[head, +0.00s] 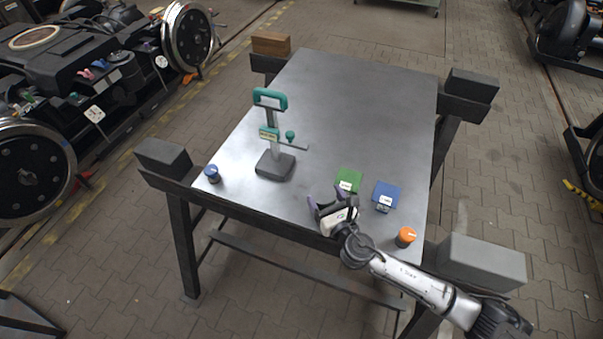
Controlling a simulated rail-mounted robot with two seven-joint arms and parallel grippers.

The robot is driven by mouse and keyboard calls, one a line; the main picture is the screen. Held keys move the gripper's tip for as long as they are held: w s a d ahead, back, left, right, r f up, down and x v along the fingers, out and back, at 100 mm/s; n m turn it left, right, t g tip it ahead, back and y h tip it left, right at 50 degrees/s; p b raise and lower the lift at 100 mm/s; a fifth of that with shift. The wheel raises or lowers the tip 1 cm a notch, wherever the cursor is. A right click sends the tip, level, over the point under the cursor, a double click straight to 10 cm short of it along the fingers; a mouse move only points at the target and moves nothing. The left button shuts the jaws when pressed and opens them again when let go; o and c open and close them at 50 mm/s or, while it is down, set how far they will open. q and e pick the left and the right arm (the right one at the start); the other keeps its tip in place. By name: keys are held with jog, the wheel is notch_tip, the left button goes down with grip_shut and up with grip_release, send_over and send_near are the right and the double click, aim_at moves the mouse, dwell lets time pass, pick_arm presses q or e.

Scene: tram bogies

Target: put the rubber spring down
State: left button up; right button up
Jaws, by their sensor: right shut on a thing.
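My right gripper (327,203) is over the near part of the grey metal table (365,100), left of the green pad (348,178). It is shut on a small dark thing, taken to be the rubber spring; the fingers and wrist hide most of it, and its shape is not clear. I cannot tell whether it touches the tabletop. The blue pad (387,192) lies right of the green one, with a small label at its near edge. My left gripper is not in view.
A stand with a teal handle (271,98) is left of my gripper. A blue-topped cylinder (213,173) stands at the left corner, an orange-topped one (405,237) at the near right. The table's far half is clear. Grey blocks (482,262) flank the table.

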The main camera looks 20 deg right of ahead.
jog(key=w+f+b, duration=0.1)
jog(key=w, duration=0.4)
jog(key=w+f+b, duration=0.1)
jog(key=w+b, duration=0.1)
jog(key=w, duration=0.3)
jog(key=w+a+f+b, duration=0.1)
jog(key=w+b, duration=0.1)
jog(key=w, duration=0.3)
jog(key=shift+a, duration=0.1)
jog(key=shift+f, duration=0.1)
jog(key=shift+w+f+b, duration=0.1)
jog(key=shift+b, duration=0.25)
jog(key=shift+f, duration=0.15)
jog(key=o, duration=1.4)
